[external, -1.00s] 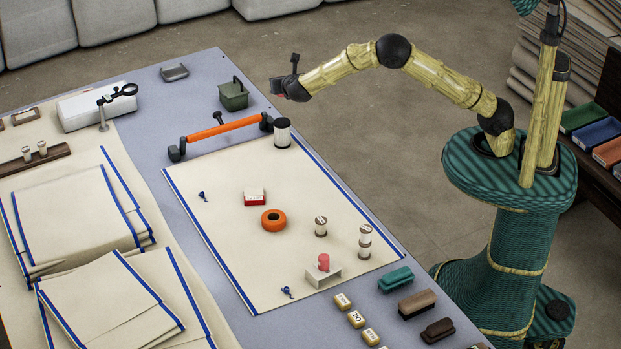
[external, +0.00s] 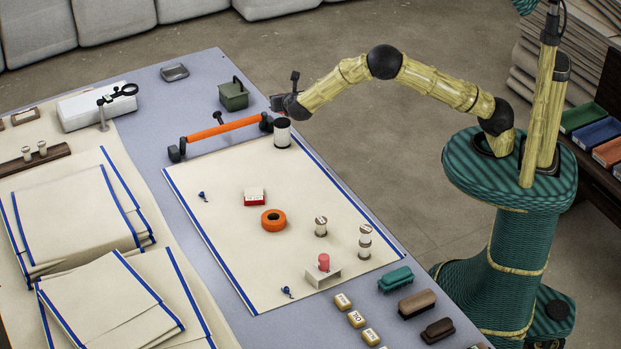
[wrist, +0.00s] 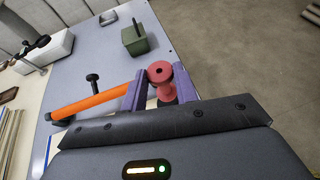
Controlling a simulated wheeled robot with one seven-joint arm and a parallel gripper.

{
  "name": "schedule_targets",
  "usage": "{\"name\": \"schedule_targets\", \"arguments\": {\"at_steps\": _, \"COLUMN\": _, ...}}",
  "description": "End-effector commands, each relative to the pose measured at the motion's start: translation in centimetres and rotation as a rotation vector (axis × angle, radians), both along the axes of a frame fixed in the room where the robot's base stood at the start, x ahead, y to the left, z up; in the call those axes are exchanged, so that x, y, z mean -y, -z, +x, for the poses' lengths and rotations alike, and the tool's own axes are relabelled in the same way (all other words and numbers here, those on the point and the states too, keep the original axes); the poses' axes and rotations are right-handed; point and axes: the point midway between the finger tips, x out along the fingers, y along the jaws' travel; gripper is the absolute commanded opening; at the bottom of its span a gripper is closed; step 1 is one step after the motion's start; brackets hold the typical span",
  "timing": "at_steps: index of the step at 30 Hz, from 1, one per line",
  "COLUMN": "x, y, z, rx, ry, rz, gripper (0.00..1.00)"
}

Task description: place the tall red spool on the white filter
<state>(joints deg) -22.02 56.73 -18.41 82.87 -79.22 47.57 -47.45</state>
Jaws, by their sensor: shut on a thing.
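The tall red spool (wrist: 158,72) is between the purple fingers of my gripper (wrist: 160,90) in the wrist view. My gripper is shut on it, and its round flange with a centre hole faces the camera. In the external view my gripper (external: 278,103) hangs just above the white filter, and the spool is too small there to make out clearly. The white filter (external: 282,134) is a short upright cylinder with a dark top, standing at the mat's back corner. In the wrist view it is largely hidden behind the spool and gripper. I cannot tell whether spool and filter touch.
An orange bar with dark ends (external: 222,130) lies just left of the filter. A green box (external: 233,96) stands behind it. The cream mat (external: 225,235) holds an orange ring (external: 273,220), a red-and-white box (external: 254,197) and a pink-red cylinder (external: 324,262) on a white block.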

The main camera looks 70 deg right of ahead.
Motion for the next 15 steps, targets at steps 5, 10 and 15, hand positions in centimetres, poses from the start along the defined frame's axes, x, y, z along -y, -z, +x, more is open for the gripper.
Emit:
{"name": "schedule_targets", "arguments": {"at_steps": 5, "x": 0.0, "y": 1.7, "z": -0.1, "rx": -0.004, "ry": 0.001, "rz": 0.000, "gripper": 0.08}}
{"name": "schedule_targets", "arguments": {"at_steps": 10, "x": 0.1, "y": 3.6, "z": 0.0, "rx": -0.001, "ry": 0.001, "rz": -0.001, "gripper": 0.08}}
{"name": "schedule_targets", "arguments": {"at_steps": 15, "x": 0.0, "y": 3.7, "z": 0.0, "rx": 0.000, "ry": 0.001, "rz": 0.000, "gripper": 0.08}}
